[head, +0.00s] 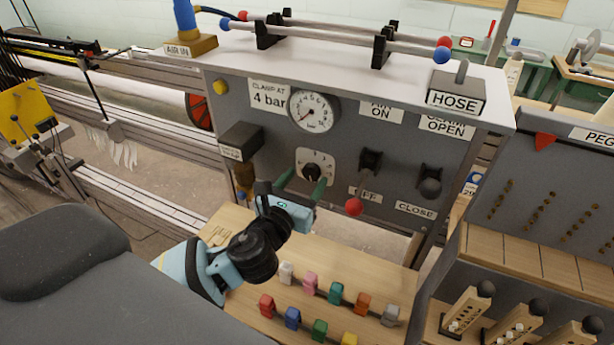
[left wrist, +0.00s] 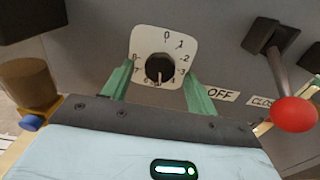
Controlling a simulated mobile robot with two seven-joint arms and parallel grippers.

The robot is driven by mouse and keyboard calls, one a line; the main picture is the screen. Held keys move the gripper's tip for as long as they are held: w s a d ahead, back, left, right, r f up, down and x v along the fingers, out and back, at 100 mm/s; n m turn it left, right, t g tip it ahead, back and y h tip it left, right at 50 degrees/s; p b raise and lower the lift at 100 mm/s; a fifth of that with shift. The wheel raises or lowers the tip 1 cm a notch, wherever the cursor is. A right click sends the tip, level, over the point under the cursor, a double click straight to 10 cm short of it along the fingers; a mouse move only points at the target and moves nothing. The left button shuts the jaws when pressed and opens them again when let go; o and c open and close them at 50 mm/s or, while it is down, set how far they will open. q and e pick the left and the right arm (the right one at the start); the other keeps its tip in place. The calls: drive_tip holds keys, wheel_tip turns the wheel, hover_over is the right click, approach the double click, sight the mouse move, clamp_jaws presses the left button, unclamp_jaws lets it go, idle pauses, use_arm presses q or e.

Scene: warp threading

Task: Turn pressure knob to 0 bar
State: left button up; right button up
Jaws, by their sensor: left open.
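The pressure knob (head: 311,172) is black and round, on a white numbered plate on the grey panel. In the left wrist view the knob (left wrist: 160,69) has 0 at the top of its scale, and its white mark points down, near the bottom of the scale. The round gauge (head: 313,110) above has its needle toward the lower left. My left gripper (head: 302,186) is open and empty at the knob. Its green fingers (left wrist: 158,84) stand left and right of the knob, apart from it; their exact depth is hard to tell. My right gripper is not in view.
A red-tipped lever (head: 354,206) by the OFF label stands close right of the left gripper. A black lever (head: 430,187) is further right. A brown-and-black fitting (head: 243,175) is to the left. Several coloured clips lie on the wooden board (head: 385,268) below.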

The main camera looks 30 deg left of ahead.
use_arm(q)
drive_tip(key=shift+w, duration=0.95)
drive_tip(key=c, duration=1)
